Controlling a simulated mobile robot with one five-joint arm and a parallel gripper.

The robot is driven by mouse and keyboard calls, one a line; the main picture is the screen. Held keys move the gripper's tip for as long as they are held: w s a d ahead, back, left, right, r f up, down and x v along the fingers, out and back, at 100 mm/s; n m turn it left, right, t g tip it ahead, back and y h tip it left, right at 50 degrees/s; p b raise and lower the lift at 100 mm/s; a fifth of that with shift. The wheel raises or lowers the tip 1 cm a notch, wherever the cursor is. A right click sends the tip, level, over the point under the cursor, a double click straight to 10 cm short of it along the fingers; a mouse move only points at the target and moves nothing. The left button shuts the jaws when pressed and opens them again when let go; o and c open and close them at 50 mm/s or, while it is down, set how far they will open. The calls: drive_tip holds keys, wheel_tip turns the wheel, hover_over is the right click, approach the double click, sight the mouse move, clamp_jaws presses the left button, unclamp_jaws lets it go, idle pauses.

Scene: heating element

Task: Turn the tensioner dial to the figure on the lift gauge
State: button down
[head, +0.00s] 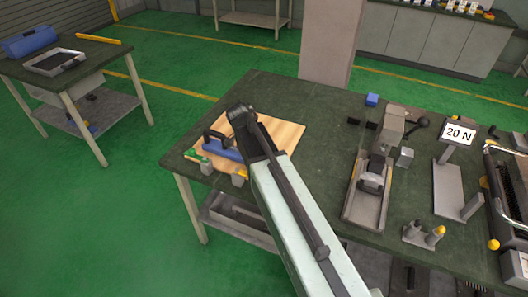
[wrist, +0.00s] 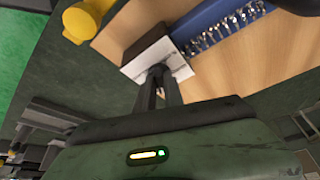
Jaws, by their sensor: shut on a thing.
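The lift gauge (head: 459,133) is a white sign on a stand at the right of the bench, reading 20 N. In the wrist view, my gripper (wrist: 158,76) is shut on a small dark part, apparently the tensioner dial, in front of a white plate (wrist: 178,62) with thin dark marks. The fingers hide most of this part, and its setting cannot be read. A blue body with a row of metal studs (wrist: 222,27) adjoins the plate. In the head view, the blue body (head: 222,149) lies on a wooden board (head: 287,133), and my arm covers the gripper.
A yellow-topped piece (head: 243,173) stands by the board's front edge; a yellow part (wrist: 88,20) shows close left of my gripper. A grey clamp fixture (head: 368,195) and a small blue block (head: 372,99) are to the right. The bench (head: 310,100) is bare behind the board.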

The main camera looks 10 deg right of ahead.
idle(0.8)
drive_tip(key=c, duration=1.4)
unclamp_jaws()
drive_tip(key=shift+c, duration=0.2)
drive_tip(key=p+v, duration=0.7)
drive_tip(key=v, duration=0.1)
drive_tip(key=shift+f, duration=0.15)
